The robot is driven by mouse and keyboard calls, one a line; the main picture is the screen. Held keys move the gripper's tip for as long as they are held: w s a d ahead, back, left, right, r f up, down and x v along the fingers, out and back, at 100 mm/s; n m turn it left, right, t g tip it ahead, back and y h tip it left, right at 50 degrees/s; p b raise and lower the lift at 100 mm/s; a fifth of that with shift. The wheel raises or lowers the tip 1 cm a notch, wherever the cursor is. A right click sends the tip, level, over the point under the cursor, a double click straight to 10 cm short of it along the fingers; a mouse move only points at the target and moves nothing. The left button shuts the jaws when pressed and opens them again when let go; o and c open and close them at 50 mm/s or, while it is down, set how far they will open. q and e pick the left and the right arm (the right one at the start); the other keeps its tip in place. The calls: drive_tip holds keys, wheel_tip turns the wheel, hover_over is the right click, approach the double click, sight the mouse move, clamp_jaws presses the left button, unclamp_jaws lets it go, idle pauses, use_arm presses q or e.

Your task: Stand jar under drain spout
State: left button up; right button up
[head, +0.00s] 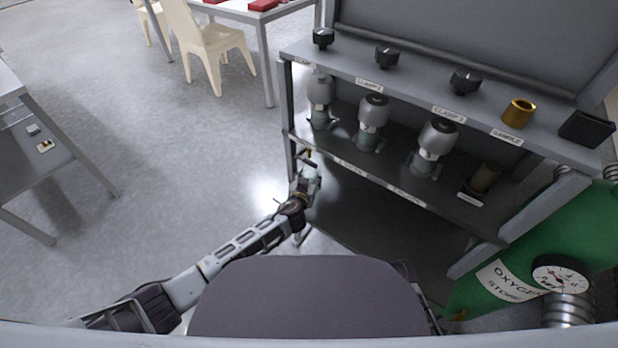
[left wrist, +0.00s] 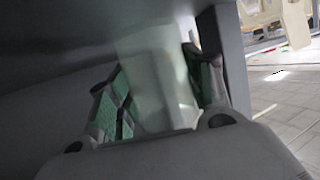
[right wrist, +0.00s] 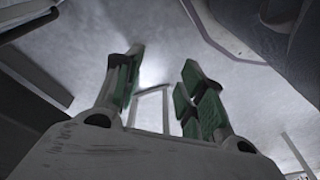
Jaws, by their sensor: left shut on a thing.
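A pale translucent jar (left wrist: 160,75) is between the green-padded fingers of my left gripper (left wrist: 165,90), which is shut on it. In the head view my left gripper (head: 308,182) is low at the left front corner of the bench, just below the lower shelf edge. A small brass-coloured fitting (head: 309,153), perhaps the drain spout, shows at that shelf edge just above the gripper. Whether the jar is directly under it I cannot tell. My right gripper (right wrist: 160,90) is open and empty in the right wrist view, its fingers apart.
The grey bench (head: 420,98) has black knobs on top and several grey-capped vessels (head: 373,120) on its lower shelf. A bench leg (left wrist: 232,60) is close beside the jar. Open floor (head: 150,190) lies to the left.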

use_arm(q)
drive_tip(key=shift+f, duration=0.1)
drive_tip(key=o, duration=0.7)
drive_tip(key=shift+o, duration=1)
use_arm(e)
drive_tip(key=shift+w+r, duration=0.1)
drive_tip(key=shift+r, duration=0.15)
